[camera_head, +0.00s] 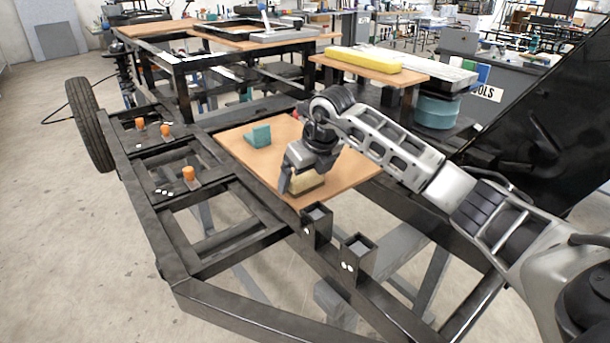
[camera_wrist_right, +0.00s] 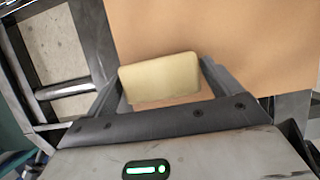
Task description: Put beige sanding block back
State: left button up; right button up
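The beige sanding block (camera_head: 307,183) is at the near part of the wooden board (camera_head: 345,178), low over it. My right gripper (camera_head: 303,180) reaches down from above with its fingers on either side of the block. In the right wrist view the block (camera_wrist_right: 160,78) fills the space between the two fingers (camera_wrist_right: 162,80), which appear to press against its ends. I cannot tell whether the block rests on the board or hangs just above it. My left gripper is not in view.
A teal block (camera_head: 258,136) stands at the board's far left part. Black frame rails (camera_head: 185,240) with orange knobs (camera_head: 188,173) lie to the left. Black square sockets (camera_head: 317,222) stand at the board's near edge. A yellow block (camera_head: 363,59) lies on a table behind.

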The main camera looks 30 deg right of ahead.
jog(key=shift+o, duration=0.2)
jog(key=shift+r, duration=0.4)
jog(key=v, duration=1.1)
jog(key=shift+s+r, duration=0.15)
jog(key=shift+r, duration=0.1)
